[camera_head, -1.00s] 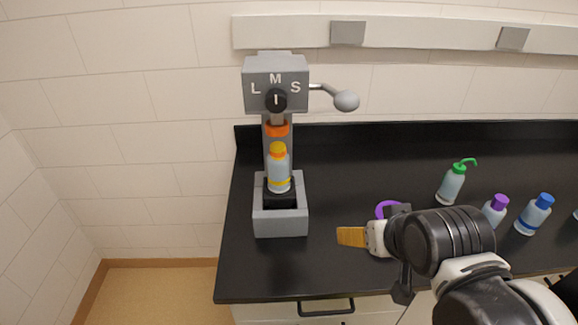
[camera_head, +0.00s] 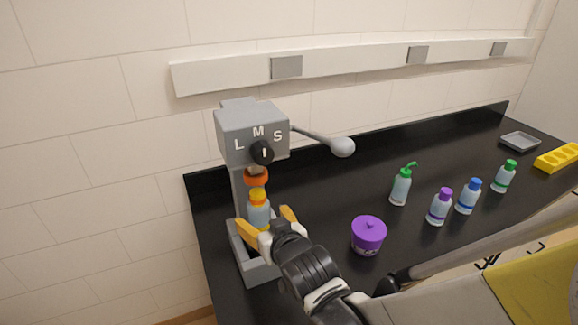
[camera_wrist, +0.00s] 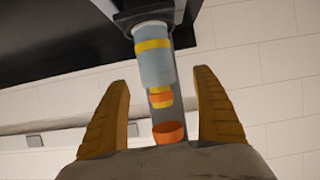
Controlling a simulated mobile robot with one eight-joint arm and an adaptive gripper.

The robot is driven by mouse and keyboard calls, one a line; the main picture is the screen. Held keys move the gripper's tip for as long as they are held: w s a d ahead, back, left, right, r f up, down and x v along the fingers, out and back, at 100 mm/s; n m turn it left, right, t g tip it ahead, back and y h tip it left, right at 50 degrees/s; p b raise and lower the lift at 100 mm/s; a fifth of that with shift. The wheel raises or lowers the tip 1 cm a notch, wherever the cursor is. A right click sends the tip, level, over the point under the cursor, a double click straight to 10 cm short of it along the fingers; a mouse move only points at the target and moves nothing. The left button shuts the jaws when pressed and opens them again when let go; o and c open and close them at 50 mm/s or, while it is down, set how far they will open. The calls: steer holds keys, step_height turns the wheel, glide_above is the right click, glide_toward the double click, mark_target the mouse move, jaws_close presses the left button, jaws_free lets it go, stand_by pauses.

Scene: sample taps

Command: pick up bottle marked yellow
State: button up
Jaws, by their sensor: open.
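The bottle marked yellow (camera_head: 258,211) has a pale blue body and a yellow-orange cap. It stands upright in the grey tap machine (camera_head: 252,133), below its orange ring. In the wrist view the bottle (camera_wrist: 155,68) shows a yellow band and appears upside down, between the fingers but beyond their tips. My gripper (camera_head: 265,219) is open, its orange fingers either side of the bottle in the head view. In the wrist view the open fingers (camera_wrist: 160,82) hold nothing. The bottle's lower part is hidden by my gripper in the head view.
A purple lidded pot (camera_head: 368,236) stands right of my arm. Bottles with green (camera_head: 401,186), purple (camera_head: 440,207) and blue (camera_head: 468,197) caps stand farther right, with another green-capped one (camera_head: 504,177). The machine's lever (camera_head: 341,147) sticks out to the right above the counter.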

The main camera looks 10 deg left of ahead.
mark_target(258, 208)
steer(key=x, duration=0.3)
steer(key=b+x, duration=0.1)
steer(key=x, duration=0.2)
steer(key=shift+w+d+r, duration=0.15)
steer(key=shift+d+r, duration=0.05)
steer(key=shift+d, duration=0.05)
steer(key=shift+r, duration=0.1)
steer(key=shift+c, duration=0.6)
steer(key=c, duration=1.4)
steer(key=shift+o, duration=0.2)
steer(key=shift+r, duration=0.1)
